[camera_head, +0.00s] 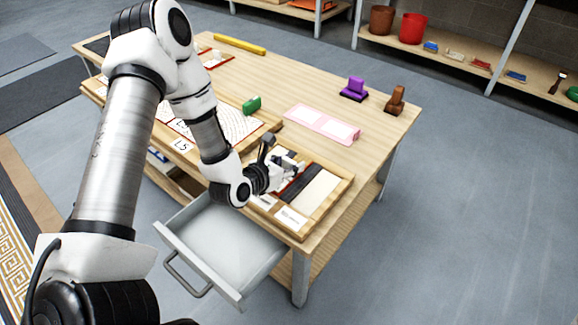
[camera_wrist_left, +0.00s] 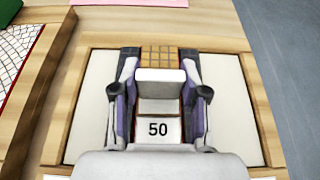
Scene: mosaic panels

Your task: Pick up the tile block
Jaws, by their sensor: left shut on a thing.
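My left gripper (camera_head: 291,166) is low over a wooden tray (camera_head: 340,200) at the right end of the table. In the left wrist view, its two fingers (camera_wrist_left: 159,62) are shut on the sides of the tile block (camera_wrist_left: 161,53), whose tan face with a dark grid shows between the fingertips. A white label reading 50 (camera_wrist_left: 158,129) shows between the fingers, nearer the wrist. The block's lower part is hidden, so I cannot tell if it touches the tray. My right gripper is not in view.
An open grey drawer (camera_head: 225,245) juts out below the table front. A green block (camera_head: 251,105) stands on the panel left of the tray. A pink board (camera_head: 322,125), a purple stamp (camera_head: 354,88) and a brown stamp (camera_head: 396,99) lie behind.

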